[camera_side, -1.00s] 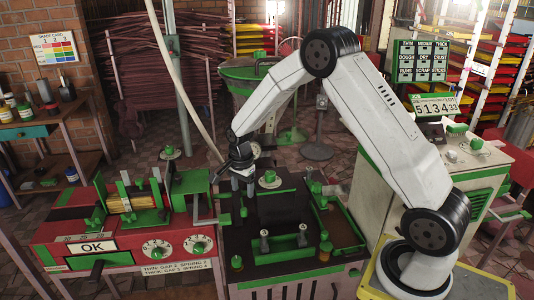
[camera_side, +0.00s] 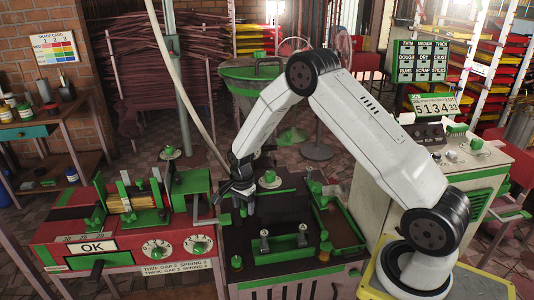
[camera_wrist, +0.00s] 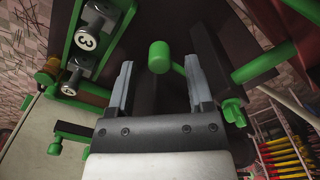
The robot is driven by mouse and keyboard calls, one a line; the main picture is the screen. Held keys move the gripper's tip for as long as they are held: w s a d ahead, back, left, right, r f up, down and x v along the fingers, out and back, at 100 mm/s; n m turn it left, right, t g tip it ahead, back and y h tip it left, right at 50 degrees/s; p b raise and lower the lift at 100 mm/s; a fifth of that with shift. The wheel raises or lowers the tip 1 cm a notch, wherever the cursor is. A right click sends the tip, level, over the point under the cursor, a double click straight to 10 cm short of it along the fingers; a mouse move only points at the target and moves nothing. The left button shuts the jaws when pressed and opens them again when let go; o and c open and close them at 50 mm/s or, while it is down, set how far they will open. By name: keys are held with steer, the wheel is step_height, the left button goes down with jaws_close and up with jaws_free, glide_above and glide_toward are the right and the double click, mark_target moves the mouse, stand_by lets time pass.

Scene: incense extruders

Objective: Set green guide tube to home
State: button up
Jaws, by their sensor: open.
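My gripper (camera_side: 238,196) is low over the left part of the dark bench top, beside the red machine. In the wrist view my gripper (camera_wrist: 158,66) is open, with its two grey fingers apart. A green round-ended cylinder (camera_wrist: 158,57) shows between the fingertips, with a gap on both sides; a thin green arm runs from it to the right. It looks like the green guide tube, but I cannot be sure. In the side view small green parts are close under the fingers and partly hidden by them.
The red machine (camera_side: 75,240) with an OK plate stands left. Two grey-knobbed plungers in a green holder (camera_side: 285,242) stand at the bench front; one shows a 3 in the wrist view (camera_wrist: 88,42). A green-edged tray (camera_side: 340,222) lies right.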

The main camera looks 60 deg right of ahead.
steer(key=shift+f, duration=0.5)
jaws_close()
stand_by(1.2)
